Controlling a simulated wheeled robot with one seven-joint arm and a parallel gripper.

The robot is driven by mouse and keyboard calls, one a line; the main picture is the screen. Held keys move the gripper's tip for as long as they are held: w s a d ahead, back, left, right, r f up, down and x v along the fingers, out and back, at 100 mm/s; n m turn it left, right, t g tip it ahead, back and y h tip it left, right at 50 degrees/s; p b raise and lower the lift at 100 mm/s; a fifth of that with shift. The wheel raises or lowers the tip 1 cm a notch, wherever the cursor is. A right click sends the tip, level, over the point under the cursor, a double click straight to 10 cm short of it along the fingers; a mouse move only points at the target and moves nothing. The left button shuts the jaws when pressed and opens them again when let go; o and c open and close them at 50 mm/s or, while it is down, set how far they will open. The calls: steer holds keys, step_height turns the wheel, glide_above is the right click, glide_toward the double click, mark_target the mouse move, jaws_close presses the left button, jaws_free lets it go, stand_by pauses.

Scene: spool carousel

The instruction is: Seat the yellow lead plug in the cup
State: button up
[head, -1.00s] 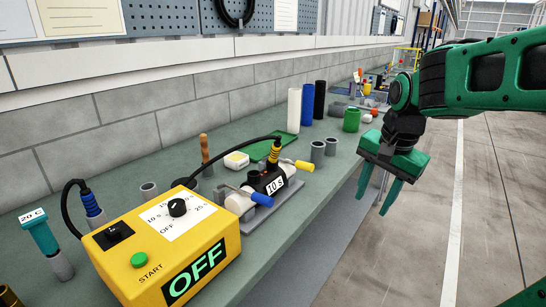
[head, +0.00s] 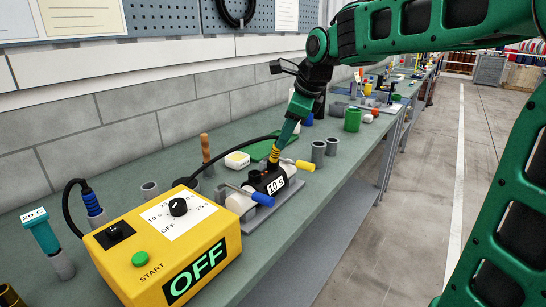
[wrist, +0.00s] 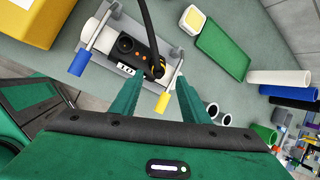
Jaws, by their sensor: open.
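The yellow lead plug (head: 274,156), with yellow and dark bands, stands upright in the black block marked 10 s (head: 267,182), the black cable running from its top. In the wrist view the plug (wrist: 157,69) is between and just beyond my fingertips. My gripper (head: 283,141) is open and comes down at a tilt just above and behind the plug; the open fingers show in the wrist view (wrist: 157,82). I cannot tell whether they touch it. Two grey open cups (head: 318,153) stand right of the block, and another grey cup (head: 149,190) is behind the yellow box.
The yellow control box (head: 165,245) reads OFF. Clamp levers with blue (head: 262,198) and yellow (head: 298,164) handles flank the block. A blue plug (head: 92,203), wooden-handled tool (head: 206,150), green tray (head: 262,150) and green cup (head: 352,120) stand around. The front right bench is clear.

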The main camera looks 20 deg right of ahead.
mark_target(276, 160)
steer(key=shift+x, duration=4.1)
steer(key=shift+s+a, duration=0.1)
steer(key=shift+a, duration=0.05)
jaws_close()
